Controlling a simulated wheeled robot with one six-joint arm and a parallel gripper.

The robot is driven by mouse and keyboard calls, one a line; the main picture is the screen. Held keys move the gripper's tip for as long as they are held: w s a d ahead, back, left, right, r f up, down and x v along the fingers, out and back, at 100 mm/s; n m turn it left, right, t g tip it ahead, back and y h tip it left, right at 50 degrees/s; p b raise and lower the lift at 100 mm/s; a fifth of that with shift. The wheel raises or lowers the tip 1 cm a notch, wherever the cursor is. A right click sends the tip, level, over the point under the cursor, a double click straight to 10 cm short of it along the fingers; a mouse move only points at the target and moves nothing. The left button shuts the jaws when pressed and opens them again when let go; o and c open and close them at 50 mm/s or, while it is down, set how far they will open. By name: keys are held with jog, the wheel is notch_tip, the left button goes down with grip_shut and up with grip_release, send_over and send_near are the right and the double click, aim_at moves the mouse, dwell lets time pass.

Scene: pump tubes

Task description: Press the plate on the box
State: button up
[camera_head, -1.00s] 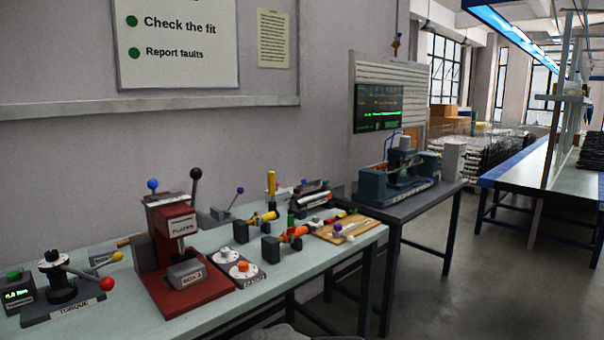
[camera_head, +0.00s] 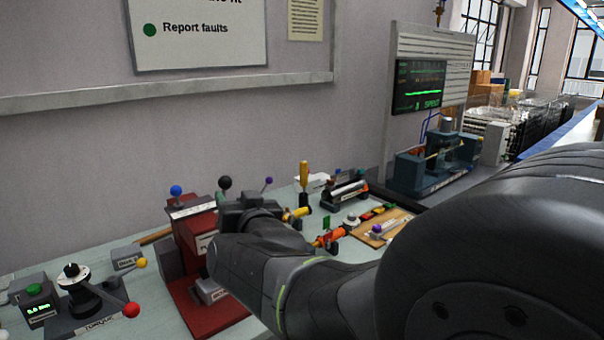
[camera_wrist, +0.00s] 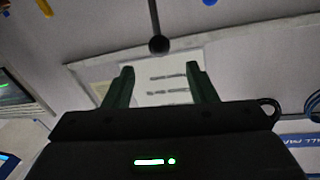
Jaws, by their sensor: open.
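The red press (camera_head: 190,240) stands on the bench, partly hidden by my arm. The grey box (camera_head: 207,291) is at its foot, with its right side and label covered. A sign on the press front is mostly hidden, and I cannot see the plate. A black ball knob (camera_head: 225,182) tops the press lever. In the wrist view the black knob (camera_wrist: 159,44) on its thin rod lies just beyond my gripper's fingertips, in line with the gap. My gripper (camera_wrist: 160,72) is open, with nothing between its green fingers. In the head view, my gripper (camera_head: 222,199) is close to the knob.
A blue ball knob (camera_head: 176,190) is on the press's left. A torque device (camera_head: 75,285) with a red-knobbed handle stands further left. Tools and a wooden board (camera_head: 385,228) are to the right. The wall (camera_head: 90,170) rises behind the bench.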

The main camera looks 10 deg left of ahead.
aim_at(226, 183)
jog(key=p+x, duration=0.1)
jog(key=x, duration=1.1)
jog(key=shift+f, duration=0.1)
grip_shut()
